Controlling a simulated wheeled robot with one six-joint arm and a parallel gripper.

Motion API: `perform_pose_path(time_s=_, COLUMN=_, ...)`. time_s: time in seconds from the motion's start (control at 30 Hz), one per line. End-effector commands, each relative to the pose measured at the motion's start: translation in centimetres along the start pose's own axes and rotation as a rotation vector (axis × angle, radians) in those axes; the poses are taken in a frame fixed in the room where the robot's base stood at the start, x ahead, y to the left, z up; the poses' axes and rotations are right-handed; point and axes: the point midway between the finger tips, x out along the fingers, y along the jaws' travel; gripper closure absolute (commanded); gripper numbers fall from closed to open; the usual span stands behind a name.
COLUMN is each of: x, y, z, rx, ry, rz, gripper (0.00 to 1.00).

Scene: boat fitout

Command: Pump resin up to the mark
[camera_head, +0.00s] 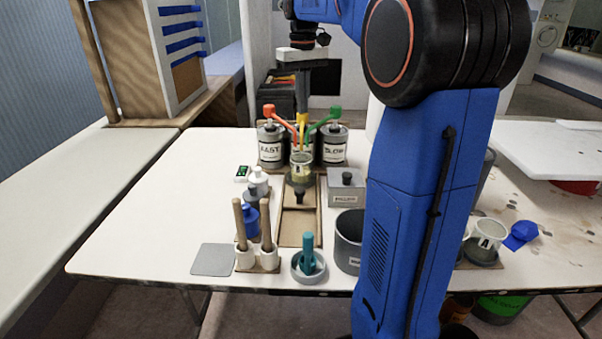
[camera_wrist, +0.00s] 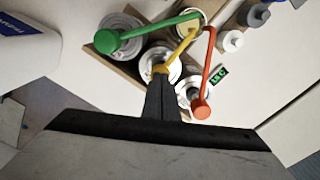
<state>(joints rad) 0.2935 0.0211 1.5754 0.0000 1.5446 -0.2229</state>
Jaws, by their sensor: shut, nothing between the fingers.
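Three pump cans stand at the back of the table: a can labelled FAST (camera_head: 270,150) with an orange-red pump (camera_head: 269,109), a can labelled SLOW (camera_head: 335,149) with a green pump (camera_head: 335,111), and a middle can with a yellow pump (camera_wrist: 161,69). A clear cup (camera_head: 299,168) stands on a wooden board in front, where the spouts converge. It also shows in the wrist view (camera_wrist: 192,18), partly covered by the spouts. My gripper (camera_head: 303,110) is shut and empty, pointing down with its tips at the yellow pump's head. Whether they touch is unclear. The cup's mark cannot be made out.
A grey lidded box (camera_head: 346,190) stands right of the cup. Wooden-handled tools in a holder (camera_head: 244,258), a teal tool in a grey dish (camera_head: 309,276) and a dark pot (camera_head: 349,228) stand nearer the front. Bare table lies to the left.

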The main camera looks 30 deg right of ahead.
Motion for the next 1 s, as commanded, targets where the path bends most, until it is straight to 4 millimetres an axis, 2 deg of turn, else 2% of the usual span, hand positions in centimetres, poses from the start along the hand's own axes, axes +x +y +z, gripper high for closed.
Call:
perform_pose_path(time_s=0.13, x=0.5, y=0.0, z=0.0, rx=0.0, ry=-0.002, rz=0.0, gripper=1.0)
perform_pose_path(time_s=0.47, x=0.3, y=0.0, z=0.0, rx=0.0, ry=-0.001, rz=0.0, gripper=1.0)
perform_pose_path(time_s=1.0, x=-2.2, y=0.0, z=0.0, rx=0.0, ry=-0.001, rz=0.0, gripper=1.0)
